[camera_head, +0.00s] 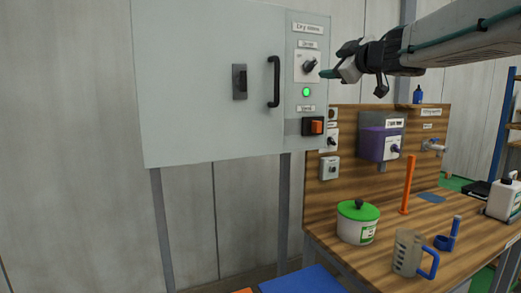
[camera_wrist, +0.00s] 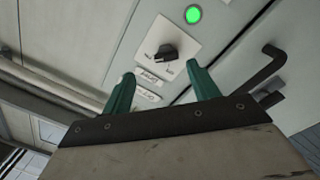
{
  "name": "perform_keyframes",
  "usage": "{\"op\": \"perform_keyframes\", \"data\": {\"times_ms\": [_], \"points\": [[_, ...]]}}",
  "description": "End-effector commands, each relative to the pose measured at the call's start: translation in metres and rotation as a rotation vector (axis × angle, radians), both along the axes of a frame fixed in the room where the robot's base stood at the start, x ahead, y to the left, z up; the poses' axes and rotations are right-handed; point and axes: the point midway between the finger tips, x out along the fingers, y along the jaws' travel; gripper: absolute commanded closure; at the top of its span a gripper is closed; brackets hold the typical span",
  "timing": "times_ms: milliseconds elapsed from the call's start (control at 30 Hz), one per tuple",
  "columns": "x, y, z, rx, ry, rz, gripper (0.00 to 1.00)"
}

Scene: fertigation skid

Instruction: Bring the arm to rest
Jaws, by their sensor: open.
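My arm (camera_head: 450,40) reaches in from the upper right in the head view. My gripper (camera_head: 328,73) is at the right edge of a light grey cabinet (camera_head: 200,80), close to a black rotary knob (camera_head: 310,65) on a white plate. In the wrist view my gripper (camera_wrist: 160,88) shows two green fingers spread apart with nothing between them. The black knob (camera_wrist: 167,53) lies beyond the fingertips, apart from them as far as I can tell. A lit green lamp (camera_wrist: 193,14) shows near the knob.
The cabinet has a black handle (camera_head: 274,82) and an orange switch (camera_head: 316,127). Below right, a wooden bench (camera_head: 385,225) holds a green-lidded tub (camera_head: 357,222), a measuring jug (camera_head: 410,252) and an orange upright tube (camera_head: 408,185). A purple box (camera_head: 378,144) hangs on the backboard. The wall left of the cabinet is clear.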

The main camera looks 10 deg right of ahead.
Motion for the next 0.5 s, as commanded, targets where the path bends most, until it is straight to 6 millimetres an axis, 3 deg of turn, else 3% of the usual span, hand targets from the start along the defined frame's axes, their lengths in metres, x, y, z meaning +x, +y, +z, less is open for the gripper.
{"op": "perform_keyframes", "data": {"times_ms": [67, 167, 300, 400, 500], "points": [[0.005, -0.021, -0.009, 0.009, 0.009, -0.106, 0.40], [-0.001, -0.063, -0.046, 0.059, 0.081, -0.318, 0.40], [-0.056, -0.109, -0.121, 0.153, 0.295, -0.626, 0.40], [-0.108, -0.118, -0.178, 0.209, 0.488, -0.771, 0.40], [-0.164, -0.114, -0.230, 0.257, 0.692, -0.865, 0.40]]}}
